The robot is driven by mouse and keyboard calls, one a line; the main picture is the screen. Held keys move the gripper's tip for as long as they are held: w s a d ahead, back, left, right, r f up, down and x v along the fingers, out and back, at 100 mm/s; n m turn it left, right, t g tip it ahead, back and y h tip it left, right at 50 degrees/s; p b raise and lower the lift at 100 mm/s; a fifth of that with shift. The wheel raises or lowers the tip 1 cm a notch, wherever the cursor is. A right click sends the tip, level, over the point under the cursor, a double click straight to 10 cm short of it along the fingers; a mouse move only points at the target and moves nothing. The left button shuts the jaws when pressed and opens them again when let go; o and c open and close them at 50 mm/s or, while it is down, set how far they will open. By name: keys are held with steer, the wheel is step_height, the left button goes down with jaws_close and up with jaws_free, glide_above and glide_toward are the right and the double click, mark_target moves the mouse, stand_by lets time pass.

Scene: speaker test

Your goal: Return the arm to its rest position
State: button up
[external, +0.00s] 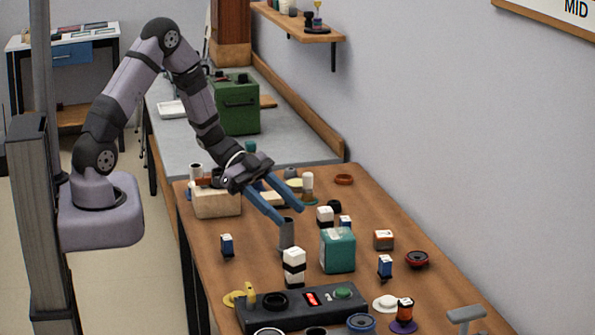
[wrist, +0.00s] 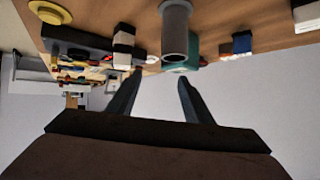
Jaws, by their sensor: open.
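My gripper (external: 292,215) is at the end of my bent arm, which reaches from its base at the left over the wooden table (external: 215,262). Its two blue fingers are spread and slant down to the right. In the wrist view the fingers (wrist: 160,80) are apart with nothing held between them. A grey tube (external: 286,236) stands upright on the table close to the fingertips in the external view. In the wrist view the tube (wrist: 176,35) shows beyond the fingertips; whether a finger touches it cannot be told.
A wooden block (external: 217,204) sits below the wrist. A green case (external: 238,108) stands on the grey bench behind. The air above is free.

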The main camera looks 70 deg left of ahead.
steer(key=a+r+n+y, duration=0.1)
steer(key=a+n+y, duration=0.6)
steer(key=a+y, duration=0.25)
steer(key=s+d+n+g+b, duration=0.15)
steer(key=s+d+g, duration=0.3)
steer(key=s, duration=0.55)
steer(key=s+d+n+g+b, duration=0.1)
steer(key=s+d+n+g, duration=0.3)
steer(key=s, duration=0.6)
step_height(320, 180, up, 18)
steer(key=d+t+p, duration=0.1)
steer(key=p, duration=1.8)
steer(key=shift+s+f+m, duration=0.15)
steer(key=shift+m, duration=0.3)
steer(key=shift+o, duration=0.4)
